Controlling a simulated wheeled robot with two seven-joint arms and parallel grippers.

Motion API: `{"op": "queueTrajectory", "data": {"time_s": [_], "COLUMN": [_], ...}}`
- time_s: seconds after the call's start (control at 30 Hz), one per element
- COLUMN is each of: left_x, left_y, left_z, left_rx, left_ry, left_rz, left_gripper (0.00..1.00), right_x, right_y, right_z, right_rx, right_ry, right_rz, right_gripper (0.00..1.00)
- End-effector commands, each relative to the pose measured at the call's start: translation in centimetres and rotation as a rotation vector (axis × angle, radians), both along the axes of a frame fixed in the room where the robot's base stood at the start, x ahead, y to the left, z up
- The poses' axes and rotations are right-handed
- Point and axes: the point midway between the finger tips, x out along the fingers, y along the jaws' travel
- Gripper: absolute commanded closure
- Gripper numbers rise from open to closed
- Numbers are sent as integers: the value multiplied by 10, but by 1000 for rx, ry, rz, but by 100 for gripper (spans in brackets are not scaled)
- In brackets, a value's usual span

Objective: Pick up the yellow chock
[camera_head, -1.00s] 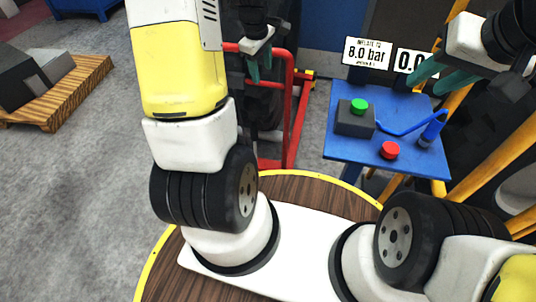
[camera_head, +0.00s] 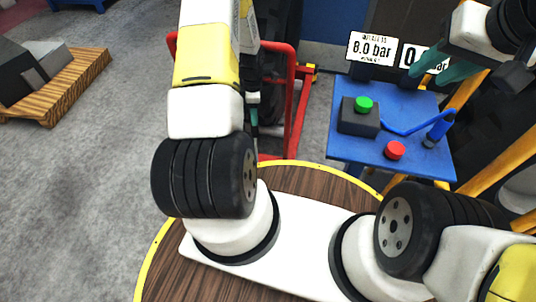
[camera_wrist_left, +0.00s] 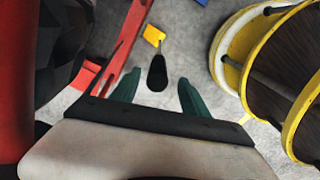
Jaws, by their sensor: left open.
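In the left wrist view a small yellow block (camera_wrist_left: 153,35), which looks like the yellow chock, lies on the grey floor beside a red rail. A black oblong piece (camera_wrist_left: 157,73) sits just below it in the picture; I cannot tell whether the two are joined. My left gripper (camera_wrist_left: 158,90) is open, its green fingers on either side of the black piece in the picture, with nothing seen gripped. In the head view my left gripper (camera_head: 254,118) is mostly hidden behind its arm, near the red frame. My right gripper (camera_head: 440,68) hangs over the blue table.
The red frame (camera_head: 291,110) stands close around my left gripper. The blue table (camera_head: 350,150) holds a green-button box (camera_head: 358,117), a red button (camera_head: 395,150) and a blue hose tool (camera_head: 438,130). A wooden pallet (camera_head: 80,78) with grey blocks is at left; floor between is clear.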

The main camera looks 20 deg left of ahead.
Motion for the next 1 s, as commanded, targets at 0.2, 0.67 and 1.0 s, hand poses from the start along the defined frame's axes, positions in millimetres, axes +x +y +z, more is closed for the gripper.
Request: {"op": "queueTrajectory", "data": {"time_s": [0.2,0.67,1.0], "left_x": [-4,1,1], "left_y": [0,-1,-1], "left_z": [-27,-86,-91], "left_rx": [-3,-3,-3], "left_ry": [13,12,10], "left_rz": [25,24,25], "left_gripper": [47,47,53], "right_x": [0,0,0], "right_y": [0,0,0], "right_z": [0,0,0], "right_rx": [0,0,0], "right_ry": [0,0,0], "right_rz": [0,0,0], "right_gripper": [64,64,64]}}
